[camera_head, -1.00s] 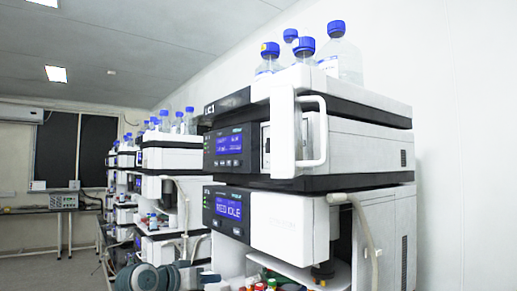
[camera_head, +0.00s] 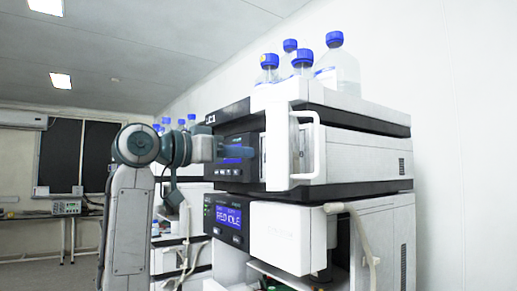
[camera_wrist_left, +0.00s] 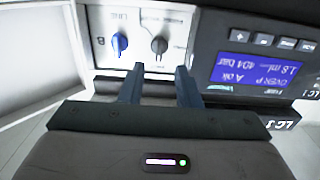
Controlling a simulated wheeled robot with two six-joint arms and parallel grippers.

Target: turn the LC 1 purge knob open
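The LC 1 unit (camera_head: 345,150) is the upper module at the top of the near stack. In the left wrist view, which shows it upside down, its white panel carries a dark grey knob (camera_wrist_left: 159,44) and a blue knob (camera_wrist_left: 120,43). The small labels by the knobs are too blurred to read surely. My left gripper (camera_wrist_left: 159,82) is open, its two fingers pointing at the panel. The grey knob lies ahead between the fingertips, apparently apart from them. In the head view the left gripper (camera_head: 240,152) is at the unit's front, hiding part of its display. My right gripper is not in view.
A white door with a handle (camera_head: 312,150) stands at the unit's front, right of the gripper. Bottles with blue caps (camera_head: 335,65) stand on top. A lower module (camera_head: 285,235) has a lit display. More stacks and a bench (camera_head: 40,215) are behind.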

